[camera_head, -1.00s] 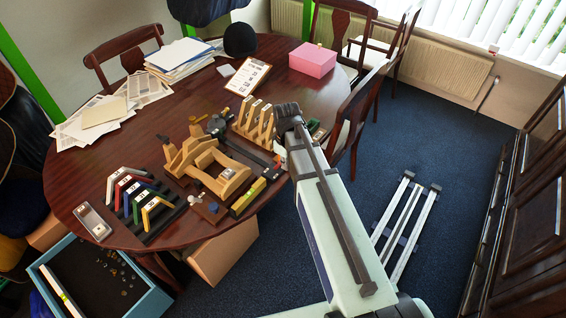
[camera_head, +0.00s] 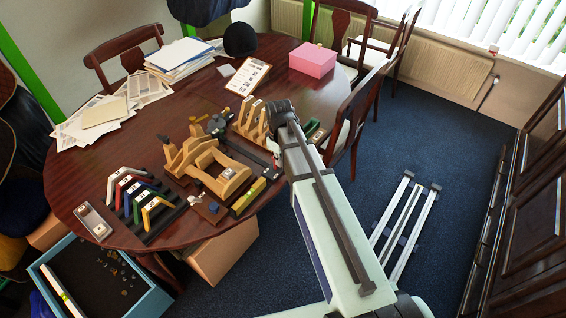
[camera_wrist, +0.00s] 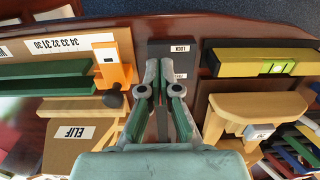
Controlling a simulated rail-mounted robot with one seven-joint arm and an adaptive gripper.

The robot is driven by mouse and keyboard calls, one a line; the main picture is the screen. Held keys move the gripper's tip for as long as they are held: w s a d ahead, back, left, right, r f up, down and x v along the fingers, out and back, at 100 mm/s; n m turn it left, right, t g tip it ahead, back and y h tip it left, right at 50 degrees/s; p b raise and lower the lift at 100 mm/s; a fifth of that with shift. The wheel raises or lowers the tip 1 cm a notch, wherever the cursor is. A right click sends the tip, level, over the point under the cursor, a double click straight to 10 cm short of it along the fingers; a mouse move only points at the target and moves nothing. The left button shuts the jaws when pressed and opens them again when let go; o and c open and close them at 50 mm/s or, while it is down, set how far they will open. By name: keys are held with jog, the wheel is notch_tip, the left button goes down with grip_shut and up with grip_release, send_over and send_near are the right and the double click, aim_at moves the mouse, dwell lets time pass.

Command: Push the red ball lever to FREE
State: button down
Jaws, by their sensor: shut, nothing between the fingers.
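In the wrist view, my gripper (camera_wrist: 164,92) is shut and empty, over a narrow dark plate (camera_wrist: 172,49). The plate bears a pale label reading LOCK at its far end and a second label, partly covered by a finger, below it. A small trace of red shows between the fingers; I cannot tell whether it is the red ball of the lever or whether the gripper touches it. In the head view, a small red spot (camera_head: 277,164) shows at the table's right edge beside my arm. My arm hides most of that area.
In the wrist view, an orange block (camera_wrist: 112,65) and dark knob (camera_wrist: 113,98) stand left of the plate. A yellow level (camera_wrist: 262,62) and wooden saddle form (camera_wrist: 250,106) stand right. In the head view, a pink box (camera_head: 312,60) sits at the back of the table.

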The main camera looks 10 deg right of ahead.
jog(key=shift+w+a, duration=0.25)
jog(key=shift+w, duration=0.05)
jog(key=shift+s+d, duration=0.1)
jog(key=shift+s, duration=0.05)
jog(key=shift+s+d, duration=0.3)
jog(key=shift+s, duration=0.05)
jog(key=shift+r, duration=0.15)
notch_tip(320, 180, up, 7)
jog(key=p, duration=0.5)
dwell(0.4)
dwell(0.3)
